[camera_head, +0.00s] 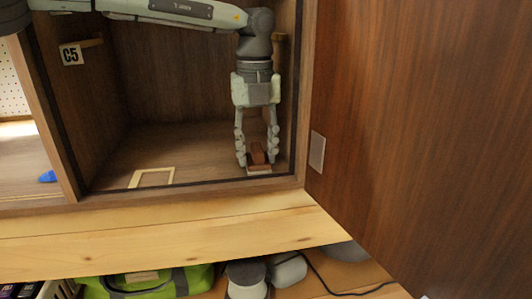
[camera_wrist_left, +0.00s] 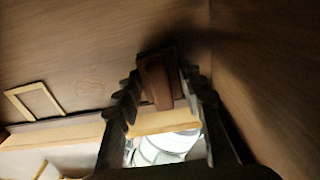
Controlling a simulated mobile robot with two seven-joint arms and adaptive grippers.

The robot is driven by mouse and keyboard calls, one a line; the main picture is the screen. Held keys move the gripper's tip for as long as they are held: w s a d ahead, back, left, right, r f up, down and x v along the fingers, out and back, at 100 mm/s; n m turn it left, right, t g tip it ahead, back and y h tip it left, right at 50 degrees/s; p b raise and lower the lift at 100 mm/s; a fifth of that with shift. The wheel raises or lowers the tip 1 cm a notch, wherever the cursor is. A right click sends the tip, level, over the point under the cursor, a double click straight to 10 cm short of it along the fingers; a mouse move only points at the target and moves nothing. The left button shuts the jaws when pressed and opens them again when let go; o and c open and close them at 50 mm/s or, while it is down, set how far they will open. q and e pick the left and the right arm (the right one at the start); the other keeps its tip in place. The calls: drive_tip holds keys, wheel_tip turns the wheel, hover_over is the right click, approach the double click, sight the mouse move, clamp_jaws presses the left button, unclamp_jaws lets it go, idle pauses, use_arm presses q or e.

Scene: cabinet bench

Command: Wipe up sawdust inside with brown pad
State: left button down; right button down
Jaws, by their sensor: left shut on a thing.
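My left gripper (camera_head: 257,150) reaches down inside the open cabinet (camera_head: 205,150), near its right wall. It is shut on the brown pad (camera_head: 258,154), a dark brown block with a pale strip at its lower edge in the head view. The pad is at the cabinet floor; I cannot tell whether it is pressed on it. In the left wrist view the pad (camera_wrist_left: 158,80) sits between the fingertips (camera_wrist_left: 160,92). No clear sawdust shows. A faint patterned patch (camera_wrist_left: 90,82) lies on the floor; I cannot tell what it is. My right gripper is out of view.
A pale square outline (camera_head: 152,178) marks the cabinet floor at front left. The open door (camera_head: 420,120) fills the right side. A blue object (camera_head: 48,177) lies in the left bay. A green bag (camera_head: 150,283) sits below.

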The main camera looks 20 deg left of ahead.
sight(194, 173)
use_arm(q)
drive_tip(key=shift+s+a+b, duration=0.35)
drive_tip(key=shift+s+a, duration=0.25)
drive_tip(key=shift+a, duration=0.35)
drive_tip(key=shift+s+a+b, duration=0.4)
drive_tip(key=shift+s+a, duration=0.2)
drive_tip(key=shift+a, duration=0.4)
drive_tip(key=shift+s+a+b, duration=0.35)
drive_tip(key=shift+s+a, duration=0.25)
drive_tip(key=shift+a, duration=0.35)
drive_tip(key=shift+s+a+f+b, duration=0.1)
drive_tip(key=shift+s+a+b, duration=0.1)
drive_tip(key=shift+s+a, duration=0.5)
drive_tip(key=shift+s+a+b, duration=0.2)
drive_tip(key=shift+s+a, duration=0.15)
drive_tip(key=shift+a, duration=0.6)
drive_tip(key=shift+s+a+f+b, duration=0.1)
drive_tip(key=shift+s+a+b, duration=0.1)
drive_tip(key=shift+s+a, duration=0.5)
drive_tip(key=shift+w+a, duration=0.15)
drive_tip(key=shift+r, duration=0.1)
drive_tip(key=shift+r+p, duration=1.95)
drive_tip(key=shift+r, duration=1.1)
wheel_tip(194, 173, up, 3)
drive_tip(key=shift+p, duration=1)
